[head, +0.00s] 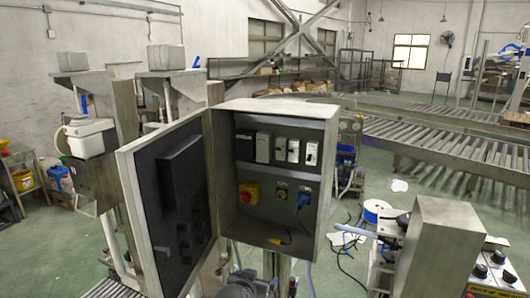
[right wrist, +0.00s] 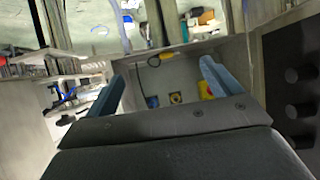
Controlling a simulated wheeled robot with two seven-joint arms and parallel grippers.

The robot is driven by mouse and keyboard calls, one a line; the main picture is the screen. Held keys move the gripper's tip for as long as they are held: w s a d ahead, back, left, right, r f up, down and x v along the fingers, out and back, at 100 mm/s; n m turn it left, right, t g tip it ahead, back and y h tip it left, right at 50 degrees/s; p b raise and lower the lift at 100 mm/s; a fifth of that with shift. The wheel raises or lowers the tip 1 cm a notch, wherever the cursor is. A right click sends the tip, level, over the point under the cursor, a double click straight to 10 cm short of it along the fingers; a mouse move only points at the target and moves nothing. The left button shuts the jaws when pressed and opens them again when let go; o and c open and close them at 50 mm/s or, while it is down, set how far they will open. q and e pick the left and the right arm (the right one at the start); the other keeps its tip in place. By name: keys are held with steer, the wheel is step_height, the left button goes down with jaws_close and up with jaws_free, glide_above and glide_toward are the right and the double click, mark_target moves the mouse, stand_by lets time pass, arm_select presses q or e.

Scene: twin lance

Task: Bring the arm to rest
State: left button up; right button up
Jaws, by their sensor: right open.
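A grey metal switch cabinet (head: 325,112) stands open in the middle of the head view. Its door (head: 145,220) is swung out to the left. Inside are a red-and-yellow rotary switch (head: 249,193), a black switch on a yellow plate (head: 282,193) and a blue-marked part (head: 304,200). My right gripper (right wrist: 161,72) shows in the right wrist view, its two blue fingers apart with nothing between them. It faces the cabinet, seen upside down; the red-and-yellow switch (right wrist: 207,90) appears by the right finger. I cannot make out either gripper in the head view.
The open door with its dark knobs (right wrist: 292,75) is close at the right of the wrist view. A boxy metal machine (head: 440,240) stands at the lower right. Roller conveyors (head: 430,135) run behind. A white reel (head: 377,210) and cables lie right of the cabinet.

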steer(key=s+d+f+n+g+y+b, duration=0.1)
steer(key=s+d+f+n+g+b, duration=0.2)
steer(key=f, duration=1.2)
steer(key=s+d+f+g+y+b, duration=0.1)
steer(key=s+d+f, duration=0.3)
steer(key=f, duration=1.2)
steer(key=s+d+f+n+g+y+b, duration=0.15)
steer(key=s+f, duration=0.45)
steer(key=f, duration=0.9)
arm_select(q)
steer(key=w+d+r+b, duration=0.2)
steer(key=w+d+r, duration=0.1)
steer(key=w, duration=0.6)
steer(key=w+d+r+b, duration=0.2)
steer(key=w+r, duration=0.3)
steer(key=w, duration=0.4)
steer(key=shift+w+d+r+t, duration=0.2)
steer(key=shift+w+d+t, duration=0.15)
steer(key=shift+d, duration=0.2)
arm_select(e)
steer(key=s+d+f+g, duration=0.1)
steer(key=s+d+f, duration=0.3)
steer(key=s+f, duration=0.5)
steer(key=s+d+f+g, duration=0.2)
steer(key=s+d+f, duration=0.3)
steer(key=s+f, duration=0.5)
steer(key=s+d+f+g, duration=0.1)
steer(key=s+d+f, duration=0.4)
steer(key=s+f, duration=0.5)
steer(key=shift+n, duration=0.45)
